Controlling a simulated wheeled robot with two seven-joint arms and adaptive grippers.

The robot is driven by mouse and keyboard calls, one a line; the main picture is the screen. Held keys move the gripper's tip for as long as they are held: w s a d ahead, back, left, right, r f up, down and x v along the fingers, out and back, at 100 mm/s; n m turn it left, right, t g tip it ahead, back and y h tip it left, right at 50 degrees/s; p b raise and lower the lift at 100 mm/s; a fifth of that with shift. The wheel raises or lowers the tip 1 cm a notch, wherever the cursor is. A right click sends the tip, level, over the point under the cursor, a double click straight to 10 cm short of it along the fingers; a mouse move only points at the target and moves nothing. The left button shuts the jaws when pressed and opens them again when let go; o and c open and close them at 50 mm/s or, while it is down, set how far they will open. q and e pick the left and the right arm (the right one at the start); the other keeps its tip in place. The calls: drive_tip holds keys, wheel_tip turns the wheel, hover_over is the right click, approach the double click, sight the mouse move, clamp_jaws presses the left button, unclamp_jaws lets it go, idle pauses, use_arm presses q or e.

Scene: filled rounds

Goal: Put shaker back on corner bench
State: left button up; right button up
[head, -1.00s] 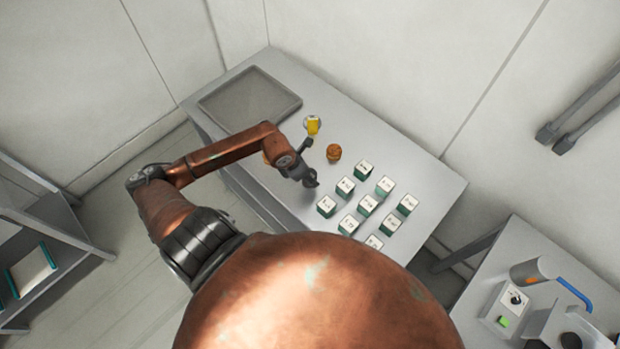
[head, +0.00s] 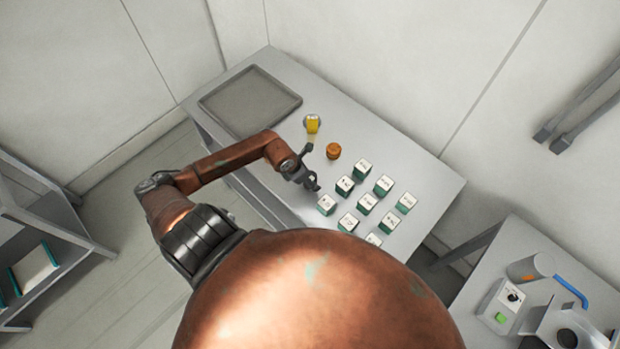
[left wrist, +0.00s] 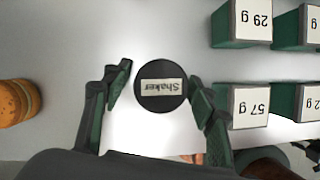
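The shaker (left wrist: 162,72) shows in the left wrist view as a round black top with a label reading "Shaker". My left gripper (left wrist: 160,95) has its fingers spread on either side of it; the right-hand finger is very close to its edge, with a small gap at the left-hand one. In the head view my left gripper (head: 312,167) is low over the front part of the grey bench (head: 385,140) in the room's corner. I cannot make out the shaker in the head view. My right gripper is not in view.
Several green-and-white labelled blocks (head: 366,203) stand right of the gripper. An orange-brown round jar (head: 333,151) and a yellow-filled container (head: 312,124) stand behind it. A grey tray (head: 250,103) lies at the bench's far left. A second table (head: 470,310) is at lower right.

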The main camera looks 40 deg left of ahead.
use_arm(q)
drive_tip(key=shift+r, duration=0.15)
drive_tip(key=b+v, duration=0.2)
drive_tip(key=v, duration=1)
